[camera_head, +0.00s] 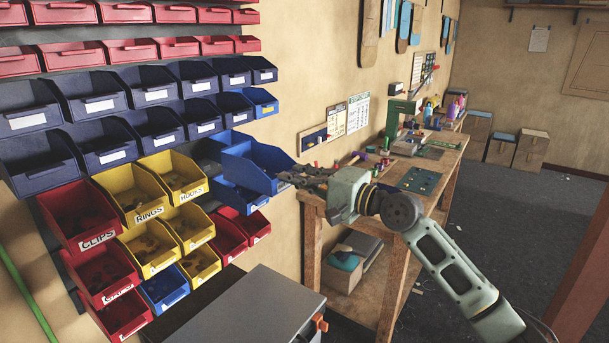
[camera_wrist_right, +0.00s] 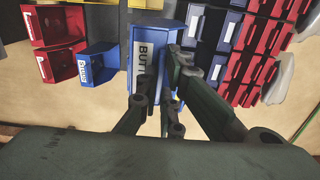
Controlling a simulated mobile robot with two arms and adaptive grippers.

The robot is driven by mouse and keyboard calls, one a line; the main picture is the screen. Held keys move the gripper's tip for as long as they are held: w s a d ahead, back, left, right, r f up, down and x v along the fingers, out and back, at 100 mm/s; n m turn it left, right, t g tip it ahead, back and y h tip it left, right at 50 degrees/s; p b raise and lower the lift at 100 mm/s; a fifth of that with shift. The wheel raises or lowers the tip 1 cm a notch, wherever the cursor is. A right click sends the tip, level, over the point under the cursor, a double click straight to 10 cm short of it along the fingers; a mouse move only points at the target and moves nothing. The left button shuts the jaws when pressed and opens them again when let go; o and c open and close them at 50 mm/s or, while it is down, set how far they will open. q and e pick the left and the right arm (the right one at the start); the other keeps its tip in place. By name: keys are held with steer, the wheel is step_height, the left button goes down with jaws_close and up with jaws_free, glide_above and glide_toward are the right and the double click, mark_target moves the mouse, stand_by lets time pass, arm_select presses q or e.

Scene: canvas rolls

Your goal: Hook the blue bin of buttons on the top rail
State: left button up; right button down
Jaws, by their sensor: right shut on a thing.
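The blue bin of buttons (camera_head: 250,160) is at the right end of the bin wall, in front of other blue bins. In the right wrist view the bin (camera_wrist_right: 142,88) shows a white label with letters beginning "BUTT"; fingers hide the rest. My right gripper (camera_head: 287,178) is shut on this bin at its right side in the head view; the fingers show in the wrist view (camera_wrist_right: 165,85). I cannot tell whether the bin touches the wall rack. Rows of red bins (camera_head: 128,13) run along the top of the head view, hiding most of their rails. My left gripper is out of view.
Navy bins (camera_head: 100,97) and yellow bins (camera_head: 155,255) fill the rack left of the held bin. A grey cabinet (camera_head: 250,315) stands below. A wooden workbench (camera_head: 440,155) with tools and small parts stands right, close to my right arm. Dark floor lies open beyond.

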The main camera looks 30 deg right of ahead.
steer(key=shift+p+x, duration=0.5)
steer(key=shift+x, duration=0.4)
steer(key=shift+p+x, duration=0.5)
steer(key=shift+x, duration=1)
steer(key=shift+p+x, duration=0.3)
steer(key=shift+x, duration=3.5)
steer(key=shift+b+x, duration=0.95)
steer(key=shift+x, duration=1.75)
steer(key=shift+w+a+f, duration=0.1)
steer(key=shift+w, duration=0.05)
